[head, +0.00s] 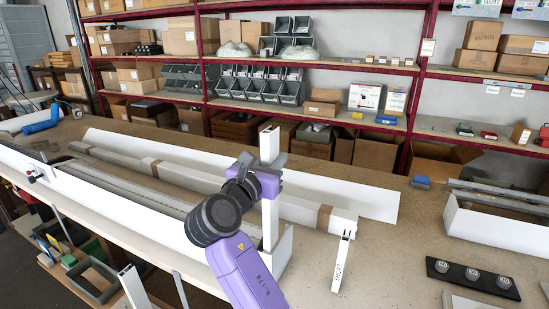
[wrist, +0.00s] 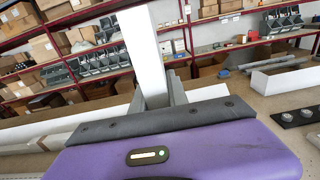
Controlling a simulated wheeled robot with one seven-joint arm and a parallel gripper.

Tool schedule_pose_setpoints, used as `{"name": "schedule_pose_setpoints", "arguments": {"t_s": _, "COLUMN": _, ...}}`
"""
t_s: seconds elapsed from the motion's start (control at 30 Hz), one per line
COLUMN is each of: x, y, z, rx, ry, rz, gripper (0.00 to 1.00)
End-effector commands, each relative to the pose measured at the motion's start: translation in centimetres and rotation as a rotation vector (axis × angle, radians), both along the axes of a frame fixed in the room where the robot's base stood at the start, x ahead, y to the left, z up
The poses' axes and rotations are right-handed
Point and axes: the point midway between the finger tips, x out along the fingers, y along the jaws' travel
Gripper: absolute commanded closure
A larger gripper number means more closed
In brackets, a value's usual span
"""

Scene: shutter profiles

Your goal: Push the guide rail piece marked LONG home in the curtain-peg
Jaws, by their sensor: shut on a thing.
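My gripper (head: 272,174) is shut on a white guide rail piece (head: 269,147), which stands nearly upright at the end of a long white housing. In the wrist view the held piece (wrist: 143,50) rises between the fingers of my gripper (wrist: 157,97). No marking is readable on the held piece. Its lower end is down by the housing's end, and I cannot tell whether it is seated on anything. A second white piece (head: 342,262) with dark lettering, apparently SHORT, stands slightly tilted to the right. I cannot make out the curtain-peg.
The long white housing (head: 120,214) runs along the bench's left side. White wrapped lengths (head: 310,213) and a flat white panel (head: 375,200) lie behind my gripper. A black plate with several round knobs (head: 472,279) lies at right. Shelves with boxes stand behind the bench.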

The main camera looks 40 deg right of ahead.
Motion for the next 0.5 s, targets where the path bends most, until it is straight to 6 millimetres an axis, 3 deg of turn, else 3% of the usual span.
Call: {"name": "schedule_pose_setpoints", "arguments": {"t_s": 0.5, "x": -0.01, "y": 0.0, "z": -1.09, "rx": -0.001, "ry": -0.001, "rz": 0.0, "gripper": 1.0}}
